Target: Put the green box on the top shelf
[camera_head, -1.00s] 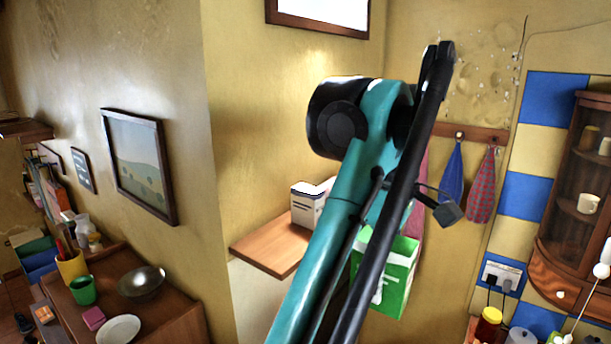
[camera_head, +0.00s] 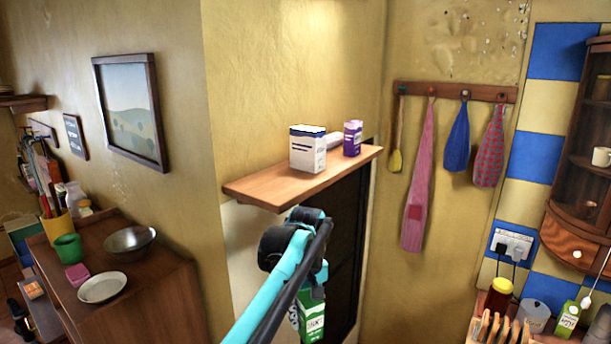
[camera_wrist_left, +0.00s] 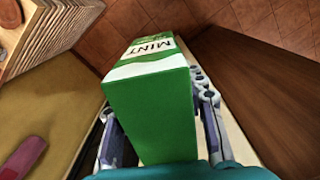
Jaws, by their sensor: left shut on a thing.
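The green box (camera_head: 312,318) hangs below the wooden wall shelf (camera_head: 262,191), partly hidden by my left arm in the head view. In the left wrist view the green box (camera_wrist_left: 150,108), with white bands and the word MINT, fills the middle. My left gripper (camera_wrist_left: 155,105) is shut on it, with a finger on each side. In the head view this gripper is mostly hidden behind my own arm. The shelf holds a white box (camera_head: 307,150), a purple box (camera_head: 352,138) and a pale item between them. My right gripper is not in view.
The shelf's near left part is bare. A dark panel (camera_head: 345,245) stands below the shelf. Cloths (camera_head: 418,180) hang from a hook rail to the right. A wooden cabinet (camera_head: 160,285) with a bowl (camera_head: 130,240) and plate stands at the left.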

